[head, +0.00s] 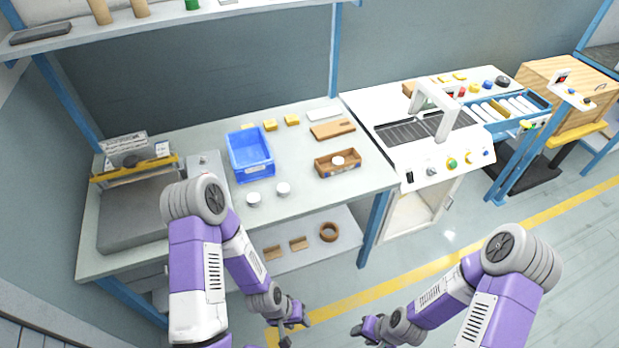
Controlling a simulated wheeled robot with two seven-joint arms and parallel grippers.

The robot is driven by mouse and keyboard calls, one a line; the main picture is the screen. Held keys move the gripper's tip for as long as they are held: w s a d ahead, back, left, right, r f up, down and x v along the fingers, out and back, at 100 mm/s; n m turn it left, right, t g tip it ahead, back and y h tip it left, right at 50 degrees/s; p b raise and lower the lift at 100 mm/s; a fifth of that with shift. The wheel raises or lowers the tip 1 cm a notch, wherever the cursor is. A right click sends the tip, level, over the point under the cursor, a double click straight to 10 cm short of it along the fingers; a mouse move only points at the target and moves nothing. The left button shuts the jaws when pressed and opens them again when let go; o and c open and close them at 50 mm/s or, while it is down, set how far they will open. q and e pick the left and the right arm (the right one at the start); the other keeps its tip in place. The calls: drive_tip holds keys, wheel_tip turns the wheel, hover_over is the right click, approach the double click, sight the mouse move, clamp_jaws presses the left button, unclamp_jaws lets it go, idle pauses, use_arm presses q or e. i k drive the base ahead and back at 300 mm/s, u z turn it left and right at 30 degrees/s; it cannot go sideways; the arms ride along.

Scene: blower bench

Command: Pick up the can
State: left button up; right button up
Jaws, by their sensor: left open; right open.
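Two small white round can-like pieces stand on the bench, one (254,198) in front of the blue bin and one (283,188) just right of it. A third white round piece (338,160) sits in a small brown box. I cannot tell which of these is the can. My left gripper (295,333) is open and empty, low in front of the bench and well apart from these pieces. My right gripper (362,336) is open and empty, also low, over the floor to the right of the left one.
The bench (300,165) holds a blue bin (250,153), the brown box (325,170), yellow blocks (291,120) and a grey machine (135,205) at left. A lower shelf (318,250) carries brown parts. A white machine (410,150) adjoins at right.

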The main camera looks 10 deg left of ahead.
sight(337, 161)
drive_tip(key=z, duration=0.8)
drive_tip(key=i, duration=0.75)
drive_tip(key=u, duration=1)
